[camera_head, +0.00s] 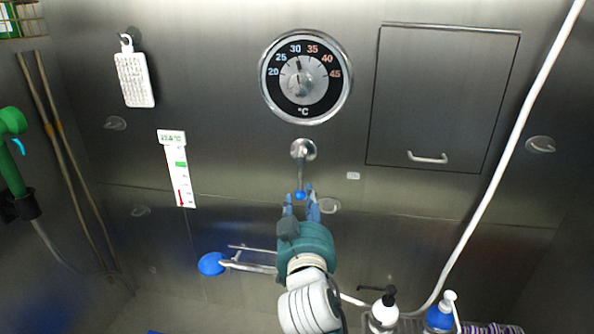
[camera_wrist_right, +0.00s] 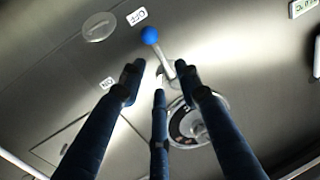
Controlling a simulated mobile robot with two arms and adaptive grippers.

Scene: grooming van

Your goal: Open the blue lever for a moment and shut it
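The blue lever is a metal arm with a round blue knob (camera_head: 300,195) and hangs straight down from a round wall mount (camera_head: 303,149) below the dial. In the wrist view the blue knob (camera_wrist_right: 150,35) and its shaft show just beyond my fingertips. My right gripper (camera_head: 300,203) reaches up from below, its dark blue fingers at the knob. In the wrist view my right gripper (camera_wrist_right: 160,75) has its fingers spread apart, with the shaft appearing between them; I cannot tell whether any finger touches it. My left gripper is not in view.
A temperature dial (camera_head: 305,77) sits above the lever. An OFF label (camera_wrist_right: 137,16) is near the knob and an ON label (camera_wrist_right: 106,83) is off to one side. A panel with a handle (camera_head: 427,157) is at right. A white hose (camera_head: 510,150) and bottles (camera_head: 384,312) are lower right.

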